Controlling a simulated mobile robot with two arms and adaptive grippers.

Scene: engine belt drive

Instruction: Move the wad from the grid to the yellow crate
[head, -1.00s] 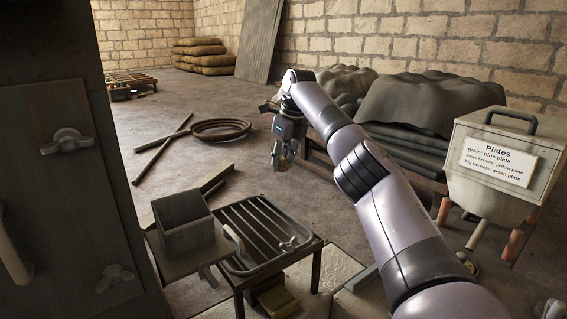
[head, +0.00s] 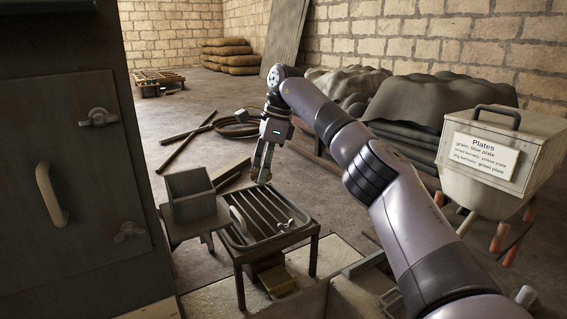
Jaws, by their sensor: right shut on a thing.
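My right gripper (head: 260,175) points down over the back edge of the metal grid (head: 268,218). Its fingers are shut on a small brownish thing (head: 261,179), which looks like the wad, though it is mostly hidden by the fingertips. The grid is a barred tray on a low dark stand. A small wing-shaped metal piece (head: 286,226) lies on its right side. A dull yellow box (head: 279,281), which looks like the yellow crate, sits low under the front of the stand, partly hidden by it. My left gripper is not in view.
A square grey hopper (head: 190,196) stands left of the grid. A dark cabinet (head: 60,180) fills the left side. A hopper labelled Plates (head: 498,150) stands at right. A coiled hose (head: 236,126) and bars lie on the open floor behind.

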